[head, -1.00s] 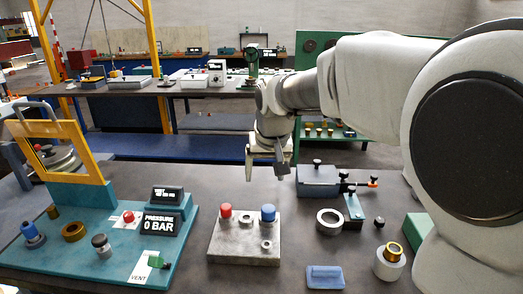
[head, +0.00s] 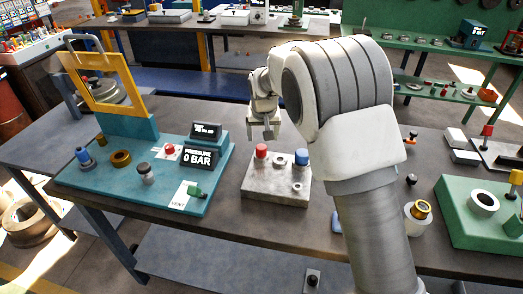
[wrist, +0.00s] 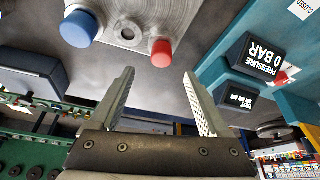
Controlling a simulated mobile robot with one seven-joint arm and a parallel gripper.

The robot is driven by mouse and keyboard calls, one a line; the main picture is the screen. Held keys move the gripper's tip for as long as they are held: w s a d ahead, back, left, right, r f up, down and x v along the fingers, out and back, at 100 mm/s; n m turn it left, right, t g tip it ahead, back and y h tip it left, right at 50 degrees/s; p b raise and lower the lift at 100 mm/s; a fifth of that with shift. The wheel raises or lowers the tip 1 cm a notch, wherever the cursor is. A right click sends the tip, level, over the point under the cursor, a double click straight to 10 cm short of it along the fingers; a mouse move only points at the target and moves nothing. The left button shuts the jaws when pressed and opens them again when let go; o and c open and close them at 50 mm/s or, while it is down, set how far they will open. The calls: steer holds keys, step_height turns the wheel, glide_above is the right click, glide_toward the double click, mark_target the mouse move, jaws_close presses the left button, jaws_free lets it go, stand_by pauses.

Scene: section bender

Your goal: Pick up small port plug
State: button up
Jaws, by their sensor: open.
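A grey metal block (head: 264,189) stands on the bench, holding a red-capped plug (head: 261,151) at its left and a blue-capped plug (head: 302,158) at its right. An open port (head: 281,160) shows between them. I cannot tell which plug is the small port plug. My gripper (head: 270,136) is above and behind the block in the head view. In the wrist view my gripper (wrist: 159,73) is open and empty, its two fingers apart. The red cap (wrist: 161,51) lies beyond the gap between the fingertips, and the blue cap (wrist: 80,28) lies up and left, both apart from the fingers.
A teal pressure panel (head: 120,185) with a yellow frame (head: 106,103) stands left of the block. A white holder with a gold ring (head: 417,222) and a green fixture (head: 461,230) are at the right. My arm hides part of the bench right of the block.

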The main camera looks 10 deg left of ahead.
mark_target(261, 147)
steer(key=shift+p+x, duration=0.65)
steer(key=shift+x, duration=3.55)
steer(key=shift+s+a, duration=0.1)
jaws_close()
